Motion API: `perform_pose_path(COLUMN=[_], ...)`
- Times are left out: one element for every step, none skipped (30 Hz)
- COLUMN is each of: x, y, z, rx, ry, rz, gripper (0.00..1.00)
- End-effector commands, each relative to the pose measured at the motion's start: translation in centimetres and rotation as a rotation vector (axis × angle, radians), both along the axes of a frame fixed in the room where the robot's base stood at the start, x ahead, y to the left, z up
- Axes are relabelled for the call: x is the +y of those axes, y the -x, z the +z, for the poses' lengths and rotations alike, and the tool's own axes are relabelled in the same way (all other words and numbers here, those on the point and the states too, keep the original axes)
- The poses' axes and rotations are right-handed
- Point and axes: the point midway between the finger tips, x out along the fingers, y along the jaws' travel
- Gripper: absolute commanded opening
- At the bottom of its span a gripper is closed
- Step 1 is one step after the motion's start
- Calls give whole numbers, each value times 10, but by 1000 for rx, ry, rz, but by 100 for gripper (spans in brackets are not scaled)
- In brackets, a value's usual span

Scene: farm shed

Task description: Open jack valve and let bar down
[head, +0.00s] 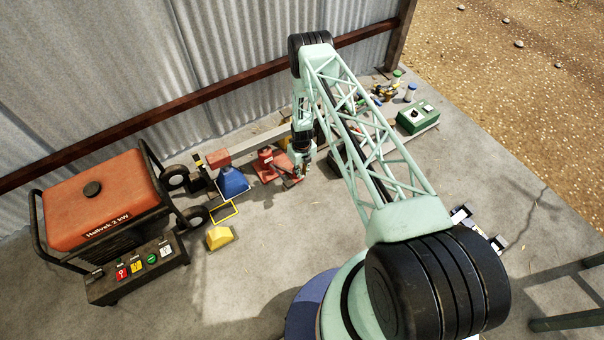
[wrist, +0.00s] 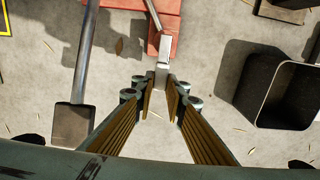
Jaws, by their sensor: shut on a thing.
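The red jack (head: 266,160) stands on the concrete by the wall in the head view; its red base (wrist: 160,38) shows at the top of the wrist view. My gripper (head: 300,168) is low at the jack's right side. In the wrist view my gripper (wrist: 160,88) has its fingertips closed around a small grey metal piece, seemingly the jack valve (wrist: 162,70), beside the red base. A thin rod meets this piece.
A blue stand (head: 232,182), a yellow-framed dark pad (head: 224,212) and a yellow wedge (head: 220,237) lie left of the jack. The orange generator (head: 100,205) is farther left. A green box (head: 418,118) stands right. A hollow dark tube (wrist: 285,95) lies close right of my gripper.

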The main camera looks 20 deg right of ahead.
Motion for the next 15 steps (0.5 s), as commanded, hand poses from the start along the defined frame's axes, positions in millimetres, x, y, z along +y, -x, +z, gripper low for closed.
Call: perform_pose_path(x=[0, 0, 0, 0, 1, 1, 0, 0, 0, 0, 0, 0, 0, 0, 0], y=[1, 1, 1, 1, 1, 1, 0, 0, 0, 0, 0, 0, 0, 0, 0], z=[0, 0, 0, 0, 0, 0, 0, 0, 0, 0, 0, 0, 0, 0, 0], rx=[1, 1, 1, 1, 1, 1, 1, 1, 1, 0, 0, 0, 0, 0, 0], ry=[0, 0, 0, 0, 0, 0, 0, 0, 0, 0, 0, 0, 0, 0, 0], rz=[-1, -1, -1, -1, -1, -1, -1, -1, -1, -1, -1, -1, 0, 0, 0], gripper=[0, 0, 0, 14, 16, 20, 23, 26, 26, 26, 26, 26, 26, 26, 26])
